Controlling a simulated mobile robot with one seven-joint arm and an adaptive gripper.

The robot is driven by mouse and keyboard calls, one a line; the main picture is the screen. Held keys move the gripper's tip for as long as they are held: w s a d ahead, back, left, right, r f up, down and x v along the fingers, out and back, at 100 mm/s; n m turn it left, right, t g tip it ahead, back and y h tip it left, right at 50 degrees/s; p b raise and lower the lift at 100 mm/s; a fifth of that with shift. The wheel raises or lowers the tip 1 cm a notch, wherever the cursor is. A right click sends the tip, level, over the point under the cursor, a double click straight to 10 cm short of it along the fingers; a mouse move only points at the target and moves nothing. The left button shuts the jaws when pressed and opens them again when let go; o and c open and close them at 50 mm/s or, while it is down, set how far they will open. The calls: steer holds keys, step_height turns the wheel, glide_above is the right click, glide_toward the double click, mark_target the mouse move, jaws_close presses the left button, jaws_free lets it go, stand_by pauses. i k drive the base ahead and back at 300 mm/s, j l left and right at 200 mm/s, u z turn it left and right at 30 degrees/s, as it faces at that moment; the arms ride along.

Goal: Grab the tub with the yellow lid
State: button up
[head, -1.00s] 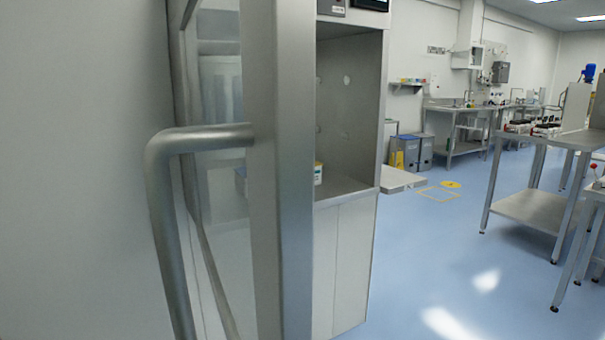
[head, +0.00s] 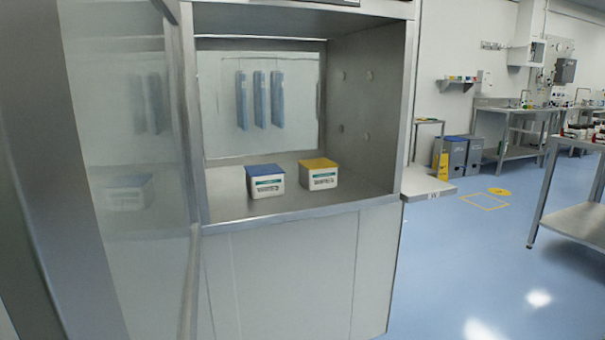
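The tub with the yellow lid (head: 321,178) stands upright on the floor of an open steel cabinet, in the middle of the head view. It is a white box with a printed label on its front. A similar white tub with a blue lid (head: 266,183) stands just to its left, with a small gap between them. Nothing covers the front of either tub. My gripper is not in the head view.
The steel cabinet (head: 300,216) has a raised front edge and a wall on its right. A glass door (head: 130,130) stands open on the left. Blue strips (head: 259,100) hang at the back. A steel table (head: 570,222) stands at right; blue floor between is clear.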

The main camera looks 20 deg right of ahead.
mark_target(319, 174)
steer(key=l+u, duration=0.35)
steer(key=l, duration=0.25)
steer(key=l+u, duration=0.3)
steer(key=l, duration=0.25)
steer(key=l+u, duration=0.25)
steer(key=l, duration=0.3)
steer(key=l+u, duration=0.3)
steer(key=l, duration=0.3)
steer(key=l+u, duration=0.15)
steer(key=l, duration=1.1)
steer(key=l+z, duration=0.15)
steer(key=l, duration=1.3)
